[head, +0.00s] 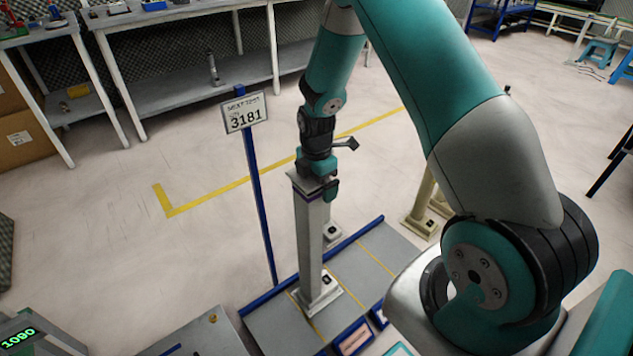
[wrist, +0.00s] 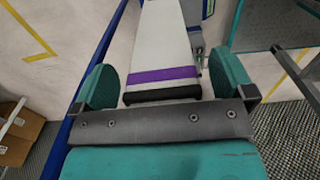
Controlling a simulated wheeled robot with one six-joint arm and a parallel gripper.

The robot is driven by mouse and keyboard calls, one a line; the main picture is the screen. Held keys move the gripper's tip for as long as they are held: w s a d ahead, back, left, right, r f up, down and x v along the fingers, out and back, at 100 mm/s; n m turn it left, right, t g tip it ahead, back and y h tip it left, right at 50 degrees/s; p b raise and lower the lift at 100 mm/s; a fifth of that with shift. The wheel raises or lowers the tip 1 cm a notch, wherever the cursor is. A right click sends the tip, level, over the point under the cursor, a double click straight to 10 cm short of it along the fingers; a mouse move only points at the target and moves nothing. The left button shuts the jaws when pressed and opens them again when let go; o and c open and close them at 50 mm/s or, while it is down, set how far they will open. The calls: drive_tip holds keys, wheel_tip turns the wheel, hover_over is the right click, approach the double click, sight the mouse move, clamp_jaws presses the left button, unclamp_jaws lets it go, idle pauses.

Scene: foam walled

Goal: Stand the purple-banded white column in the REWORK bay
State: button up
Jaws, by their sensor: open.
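The purple-banded white column (head: 309,240) stands upright on a grey platform (head: 262,318) with a square foot. Its purple band (wrist: 163,77) and dark top end show clearly in the wrist view. My gripper (head: 316,188) is at the column's top, pointing down. In the wrist view my gripper (wrist: 165,88) is open, with one teal finger on each side of the column just by the band, and narrow gaps appear beside it. Yellow lines divide the platform into bays. The sign plates on its front edge (head: 355,337) are too unclear to read, so I cannot tell which bay is REWORK.
Another column's foot (head: 332,232) shows just behind the held-over column. Beige posts (head: 424,200) stand to the right. A blue post with a "3181" sign (head: 245,112) rises at the platform's left. Workbenches (head: 190,85) line the back. Open floor lies between.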

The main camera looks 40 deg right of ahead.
wheel_tip(320, 180, up, 12)
drive_tip(key=shift+f+p, duration=0.2)
drive_tip(key=shift+p, duration=0.55)
drive_tip(key=s+a+r+m+y, duration=0.1)
drive_tip(key=s+a+r+m, duration=0.25)
drive_tip(key=a+r, duration=0.3)
drive_tip(key=s+a+r+m+y, duration=0.1)
drive_tip(key=s+a+r+m, duration=0.1)
drive_tip(key=s+a+r, duration=0.4)
drive_tip(key=s+a+r+m+y, duration=0.1)
drive_tip(key=s+a+r+m, duration=0.1)
drive_tip(key=s, duration=0.5)
drive_tip(key=s+a+r+m+y, duration=0.1)
drive_tip(key=s+a+r+m, duration=0.1)
drive_tip(key=s+a+m, duration=0.2)
drive_tip(key=s+a, duration=0.2)
drive_tip(key=s, duration=0.2)
drive_tip(key=shift+s+a+r, duration=0.2)
drive_tip(key=shift+a+r, duration=0.1)
drive_tip(key=shift+a, duration=0.1)
